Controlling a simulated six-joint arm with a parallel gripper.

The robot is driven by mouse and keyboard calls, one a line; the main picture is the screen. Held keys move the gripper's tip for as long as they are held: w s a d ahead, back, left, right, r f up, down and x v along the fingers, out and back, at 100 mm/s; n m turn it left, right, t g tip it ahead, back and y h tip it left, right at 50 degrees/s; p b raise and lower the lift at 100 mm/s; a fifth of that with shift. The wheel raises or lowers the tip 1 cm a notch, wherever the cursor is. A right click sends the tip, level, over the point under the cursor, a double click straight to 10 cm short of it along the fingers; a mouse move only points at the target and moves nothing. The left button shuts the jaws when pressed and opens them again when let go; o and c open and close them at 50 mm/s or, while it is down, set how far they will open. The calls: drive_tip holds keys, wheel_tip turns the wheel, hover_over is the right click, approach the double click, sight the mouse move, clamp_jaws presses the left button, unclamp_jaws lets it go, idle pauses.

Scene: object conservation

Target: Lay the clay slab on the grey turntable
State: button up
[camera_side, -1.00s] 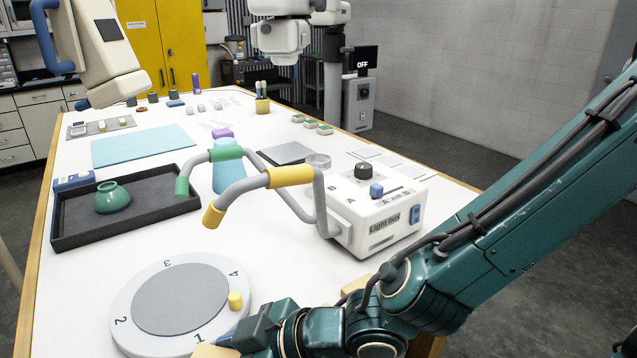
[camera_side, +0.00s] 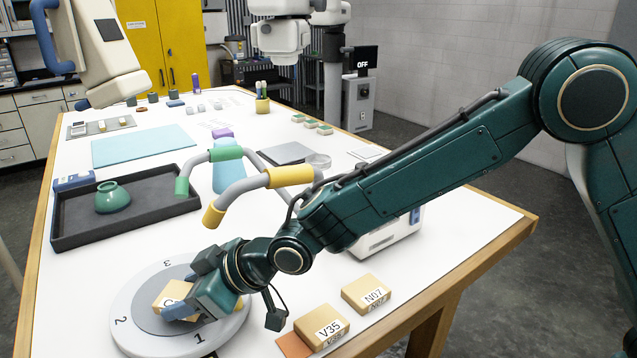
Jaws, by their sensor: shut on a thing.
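The grey turntable (camera_side: 148,325) is a round disc with a white numbered rim, at the lower left of the side view. My gripper (camera_side: 190,296) is over its right half, shut on a tan clay slab (camera_side: 168,296) with a partly hidden label starting with "C". The slab is over the grey disc; I cannot tell whether it touches it. My fingers and wrist hide part of the slab and the rim. Two other tan slabs, marked V35 (camera_side: 322,327) and N07 (camera_side: 367,294), lie near the table's front right edge.
An orange patch (camera_side: 293,345) lies beside the V35 slab. A light box (camera_side: 385,238) stands behind my arm, with yellow and green handled tubes (camera_side: 240,186) reaching left above the table.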

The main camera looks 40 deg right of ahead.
sight(183, 282)
drive_tip(key=shift+w, duration=0.2)
drive_tip(key=shift+w, duration=0.5)
drive_tip(key=shift+w+f, duration=0.25)
drive_tip(key=shift+w, duration=0.5)
drive_tip(key=shift+w+f, duration=0.2)
drive_tip(key=shift+w, duration=0.5)
drive_tip(key=shift+f, duration=0.3)
drive_tip(key=shift+f, duration=0.1)
drive_tip(key=o, duration=1.1)
drive_tip(key=shift+f, duration=0.1)
